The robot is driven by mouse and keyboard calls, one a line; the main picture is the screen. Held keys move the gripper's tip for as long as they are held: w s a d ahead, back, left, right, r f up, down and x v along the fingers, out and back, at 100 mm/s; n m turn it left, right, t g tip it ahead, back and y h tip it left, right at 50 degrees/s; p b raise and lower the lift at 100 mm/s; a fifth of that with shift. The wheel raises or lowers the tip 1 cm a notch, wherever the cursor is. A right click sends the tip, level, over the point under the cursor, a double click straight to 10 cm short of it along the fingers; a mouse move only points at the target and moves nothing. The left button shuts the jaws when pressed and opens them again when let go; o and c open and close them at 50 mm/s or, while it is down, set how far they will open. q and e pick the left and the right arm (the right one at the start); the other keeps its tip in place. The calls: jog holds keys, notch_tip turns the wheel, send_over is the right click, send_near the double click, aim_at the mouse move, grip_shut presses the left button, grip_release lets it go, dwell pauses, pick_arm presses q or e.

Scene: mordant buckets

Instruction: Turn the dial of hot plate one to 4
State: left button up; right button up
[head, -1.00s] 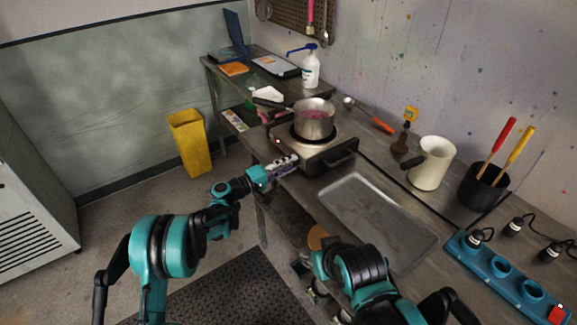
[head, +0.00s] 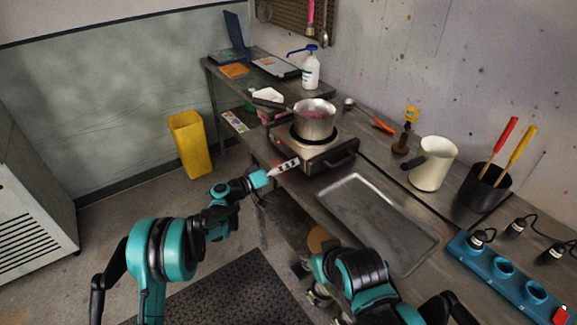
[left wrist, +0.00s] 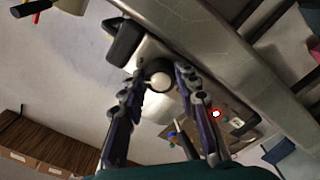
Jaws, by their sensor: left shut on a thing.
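The hot plate (head: 322,152) is a silver box with a dark round burner, standing on the steel bench with a pot (head: 314,119) of pink liquid on it. My left gripper (head: 296,161) is at its front face. In the left wrist view, the two fingers of the left gripper (left wrist: 160,74) sit on either side of the dial (left wrist: 160,81), a dark round knob with a pale centre, and are shut on it. The dial's number marks cannot be read. In the head view the gripper hides the dial. My right gripper (head: 318,292) is low in front of the bench, mostly hidden by its arm.
A metal tray (head: 376,222) lies on the bench right of the hot plate. A cream jug (head: 432,165), a black pot with tools (head: 483,187) and a blue rack (head: 506,280) stand further right. A yellow bin (head: 190,143) stands on the floor at left.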

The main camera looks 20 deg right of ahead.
dwell(0.4)
pick_arm(q)
jog(key=o, duration=1.2)
jog(key=shift+c, duration=0.2)
jog(key=v, duration=1.2)
jog(key=shift+r, duration=0.1)
